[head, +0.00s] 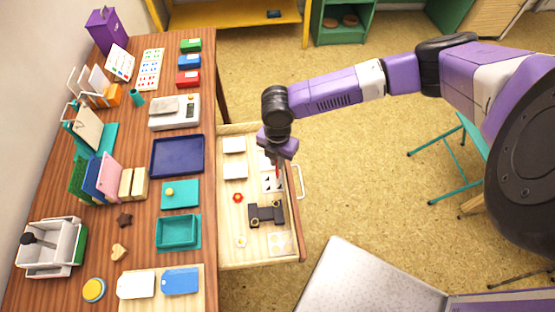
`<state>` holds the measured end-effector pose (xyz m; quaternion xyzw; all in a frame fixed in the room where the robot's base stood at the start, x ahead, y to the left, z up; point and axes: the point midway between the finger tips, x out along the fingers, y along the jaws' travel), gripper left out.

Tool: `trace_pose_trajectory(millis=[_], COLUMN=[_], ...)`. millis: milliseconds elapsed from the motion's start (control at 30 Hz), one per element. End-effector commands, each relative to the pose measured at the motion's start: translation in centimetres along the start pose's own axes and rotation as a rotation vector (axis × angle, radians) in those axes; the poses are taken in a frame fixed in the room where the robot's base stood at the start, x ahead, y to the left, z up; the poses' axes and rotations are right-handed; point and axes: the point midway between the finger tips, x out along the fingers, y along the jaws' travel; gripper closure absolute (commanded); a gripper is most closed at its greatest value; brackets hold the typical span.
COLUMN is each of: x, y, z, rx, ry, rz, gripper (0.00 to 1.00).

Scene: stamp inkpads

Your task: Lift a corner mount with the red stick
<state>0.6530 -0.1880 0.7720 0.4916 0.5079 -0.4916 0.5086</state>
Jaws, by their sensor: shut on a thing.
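My gripper (277,157) is over the open drawer, pointing down. It is shut on the red stick (277,172), of which only a thin red part shows below the fingers. Black corner mounts (267,183) lie on a white sheet in the drawer, right below the stick. I cannot tell whether the stick's tip touches a mount. The gripper and stick hide part of the sheet's right side.
The open drawer (229,252) also holds white boxes (235,169), a red knob-like piece (238,198), a dark double-block tool (266,214) and a pale card (279,243). The wooden desk (139,222) on the left carries a blue tray (177,157) and teal inkpads (180,194).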

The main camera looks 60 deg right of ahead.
Motion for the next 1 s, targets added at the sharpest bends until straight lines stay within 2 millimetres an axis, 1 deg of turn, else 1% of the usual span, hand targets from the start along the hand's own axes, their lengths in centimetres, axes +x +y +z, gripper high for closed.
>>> trace_pose_trajectory(millis=[33, 167, 1000], x=[0.2, -0.2, -6.5], y=[-0.1, -0.1, -0.1], z=[0.0, -0.1, 0.0], rx=[0.000, 0.000, 0.000], ry=[0.000, 0.000, 0.000], rz=[-0.003, -0.004, -0.001], gripper=[1.00, 1.00, 1.00])
